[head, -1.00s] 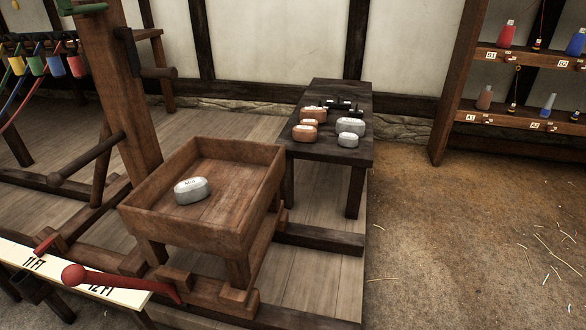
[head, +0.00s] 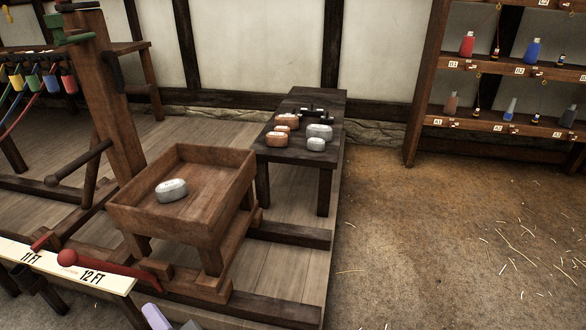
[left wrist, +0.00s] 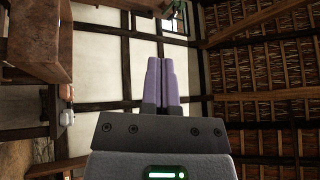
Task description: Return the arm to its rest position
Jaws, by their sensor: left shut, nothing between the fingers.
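My left gripper shows at the bottom edge of the head view (head: 160,318), only its purple fingertip part in the picture. In the left wrist view its two purple fingers (left wrist: 160,80) lie side by side, shut, with nothing between them. They are clear of any object, and the wall and the roof timbers show behind them. My right gripper is not in view.
A wooden tray on legs (head: 230,200) holds a silver weight (head: 172,190). A dark table (head: 325,170) behind it bears several copper and silver weights. A shelf (head: 440,121) with bottles stands at right. A red-knobbed lever (head: 67,257) is at left. The floor at right is open.

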